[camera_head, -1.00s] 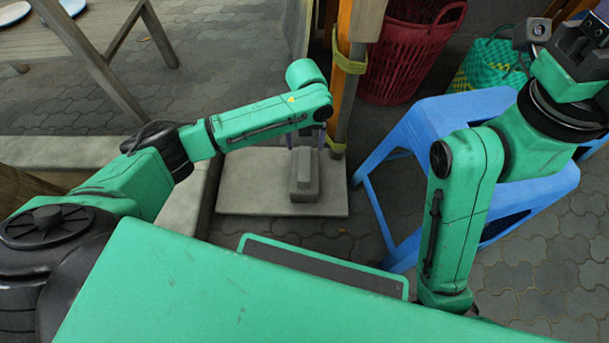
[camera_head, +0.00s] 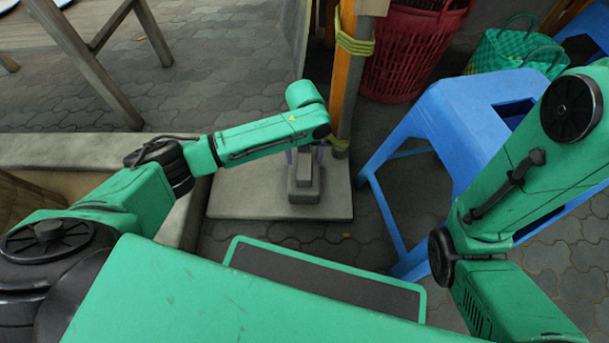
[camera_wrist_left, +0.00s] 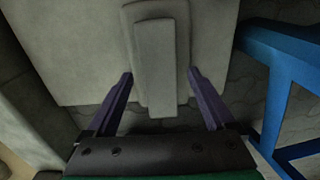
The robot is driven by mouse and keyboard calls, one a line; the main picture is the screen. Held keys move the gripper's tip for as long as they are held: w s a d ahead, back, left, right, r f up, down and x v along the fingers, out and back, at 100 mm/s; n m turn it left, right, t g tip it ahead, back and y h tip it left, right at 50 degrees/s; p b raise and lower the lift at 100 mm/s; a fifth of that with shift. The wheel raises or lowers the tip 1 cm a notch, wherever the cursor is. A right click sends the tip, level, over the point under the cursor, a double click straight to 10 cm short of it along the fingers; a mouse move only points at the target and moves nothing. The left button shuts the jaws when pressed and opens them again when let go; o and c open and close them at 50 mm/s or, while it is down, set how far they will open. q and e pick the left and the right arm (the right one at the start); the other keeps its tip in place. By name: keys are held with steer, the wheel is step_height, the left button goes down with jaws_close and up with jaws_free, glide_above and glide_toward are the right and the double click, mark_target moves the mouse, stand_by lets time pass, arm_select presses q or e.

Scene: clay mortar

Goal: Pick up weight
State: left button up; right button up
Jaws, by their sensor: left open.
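The weight (camera_head: 303,190) is a grey block with a narrower raised bar on top. It rests on a flat pale slab (camera_head: 235,196) on the ground. My left gripper (camera_head: 305,156) is over the weight, pointing down, with its fingers partly hidden by my arm. In the left wrist view the gripper (camera_wrist_left: 160,75) is open, with one purple finger on each side of the weight (camera_wrist_left: 155,60). Gaps show between the fingers and the block; I cannot tell how far down they reach. My right arm is at the right, but its gripper is outside the picture.
An orange post (camera_head: 346,85) stands just behind the slab. A blue stool (camera_head: 440,125) is to the right, and a red basket (camera_head: 408,50) and a green woven bag (camera_head: 515,50) are behind it. A low concrete ledge (camera_head: 75,150) lies to the left.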

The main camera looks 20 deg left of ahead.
arm_select(q)
jaws_close()
steer(key=shift+w+r, duration=0.1)
steer(key=shift+r, duration=0.1)
steer(key=shift+r, duration=0.1)
